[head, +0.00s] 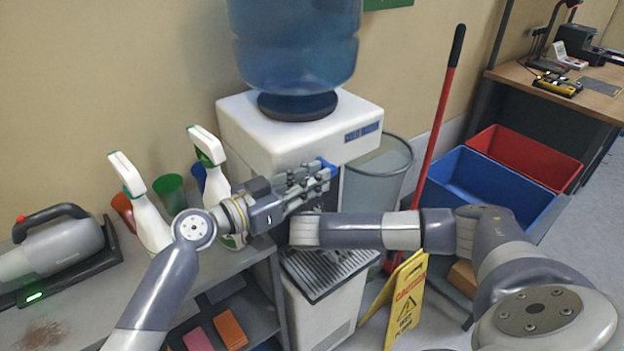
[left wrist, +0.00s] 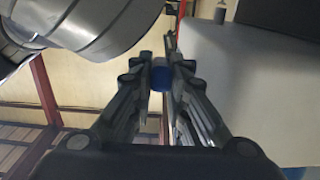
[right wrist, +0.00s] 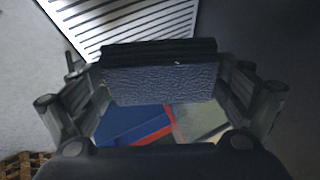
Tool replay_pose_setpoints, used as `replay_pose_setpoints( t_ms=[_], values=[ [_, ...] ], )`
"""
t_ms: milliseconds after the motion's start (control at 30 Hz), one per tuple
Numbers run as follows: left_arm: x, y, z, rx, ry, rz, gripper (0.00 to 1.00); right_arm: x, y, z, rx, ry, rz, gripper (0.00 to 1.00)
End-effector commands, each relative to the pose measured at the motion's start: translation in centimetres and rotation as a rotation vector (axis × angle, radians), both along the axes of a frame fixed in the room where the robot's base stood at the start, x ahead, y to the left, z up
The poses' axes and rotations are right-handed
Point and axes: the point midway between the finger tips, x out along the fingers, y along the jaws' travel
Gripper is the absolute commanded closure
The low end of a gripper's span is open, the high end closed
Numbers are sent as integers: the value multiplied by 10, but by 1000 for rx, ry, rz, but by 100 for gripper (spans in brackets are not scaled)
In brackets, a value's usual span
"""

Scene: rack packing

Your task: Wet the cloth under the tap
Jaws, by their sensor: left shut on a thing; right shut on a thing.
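A white water cooler (head: 250,130) with a blue bottle (head: 295,45) on top stands against the wall. My left gripper (head: 322,174) is shut on its small blue tap (head: 328,167), which also shows between the fingers in the left wrist view (left wrist: 160,76). My right gripper (right wrist: 160,75) is shut on a blue-grey textured cloth (right wrist: 160,86), seen in the right wrist view. In the head view my arms hide the right fingers and the cloth, near the cooler's front above the slatted drip tray (head: 325,275). I cannot see any water running.
Two spray bottles (head: 148,215) and coloured cups (head: 170,190) stand on the shelf unit left of the cooler, beside a handheld vacuum (head: 60,245). A grey bin (head: 380,170), yellow caution sign (head: 405,305), red-handled pole (head: 440,125) and blue bin (head: 480,185) stand to the right.

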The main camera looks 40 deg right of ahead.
Motion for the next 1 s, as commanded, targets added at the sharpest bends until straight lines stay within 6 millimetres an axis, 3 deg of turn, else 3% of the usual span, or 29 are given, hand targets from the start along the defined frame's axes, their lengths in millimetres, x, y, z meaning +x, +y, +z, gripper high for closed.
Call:
replay_pose_setpoints(
  t_ms=[400,767,800,867,1000],
  values=[
    [0,-1,11,206,3,-1,100,0,0,0,0,-1,1,25],
    [0,-1,11,221,7,2,100,0,0,0,0,0,0,25],
    [0,-1,11,221,7,2,78,0,0,0,0,0,0,25],
    [0,-1,11,221,7,2,65,0,0,0,0,0,0,25],
    [0,-1,11,221,7,2,65,0,0,0,0,-1,1,25]
  ],
)
